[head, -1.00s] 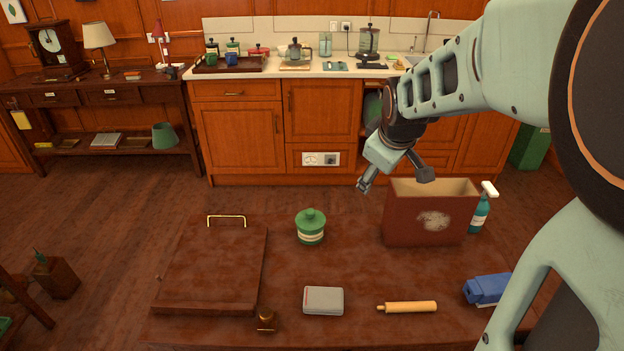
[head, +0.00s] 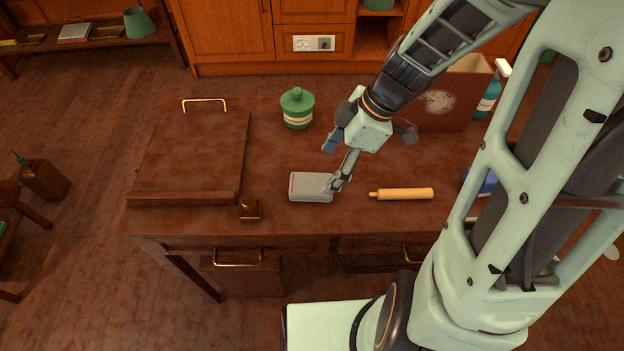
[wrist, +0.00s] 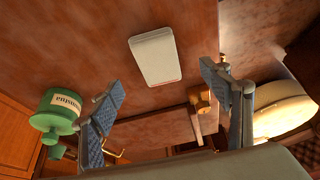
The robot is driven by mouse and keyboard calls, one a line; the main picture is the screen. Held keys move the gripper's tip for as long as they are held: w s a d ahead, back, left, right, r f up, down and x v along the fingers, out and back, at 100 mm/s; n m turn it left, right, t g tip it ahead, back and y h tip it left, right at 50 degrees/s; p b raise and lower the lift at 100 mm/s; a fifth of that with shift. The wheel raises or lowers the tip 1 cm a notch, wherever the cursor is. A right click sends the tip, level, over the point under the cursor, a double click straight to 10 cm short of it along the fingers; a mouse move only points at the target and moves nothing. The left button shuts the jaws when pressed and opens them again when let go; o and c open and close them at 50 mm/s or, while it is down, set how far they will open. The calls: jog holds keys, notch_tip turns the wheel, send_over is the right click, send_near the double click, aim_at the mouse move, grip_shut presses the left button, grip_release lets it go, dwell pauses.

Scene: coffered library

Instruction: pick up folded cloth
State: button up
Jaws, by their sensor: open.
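The folded cloth (head: 308,187) is a small pale grey rectangle with a red line near one edge. It lies flat on the brown table (head: 270,165), toward the front edge. My gripper (head: 332,163) is above the table by the cloth, and one finger covers part of the cloth's right end in the head view. In the wrist view, the cloth (wrist: 155,57) lies ahead of my gripper (wrist: 163,86), beyond the gap between its fingers. The fingers are spread wide with nothing between them.
A green lidded jar (head: 297,108) stands behind the cloth. A yellow rolling pin (head: 405,194) lies to the right. A brown board (head: 190,155) and a small brass-coloured object (head: 250,209) are left. A reddish box (head: 455,95) and spray bottle (head: 489,92) stand back right.

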aim_at(313, 183)
jog(key=x, duration=0.3)
jog(key=b+x, duration=0.1)
jog(key=x, duration=0.3)
jog(key=shift+w+a, duration=0.25)
jog(key=shift+a+f, duration=0.1)
jog(key=shift+f, duration=0.25)
jog(key=shift+f+b, duration=0.25)
jog(key=shift+b, duration=0.35)
jog(key=c, duration=1.1)
jog(key=shift+r+p, duration=0.2)
jog(key=shift+p, duration=0.15)
jog(key=shift+c, duration=0.2)
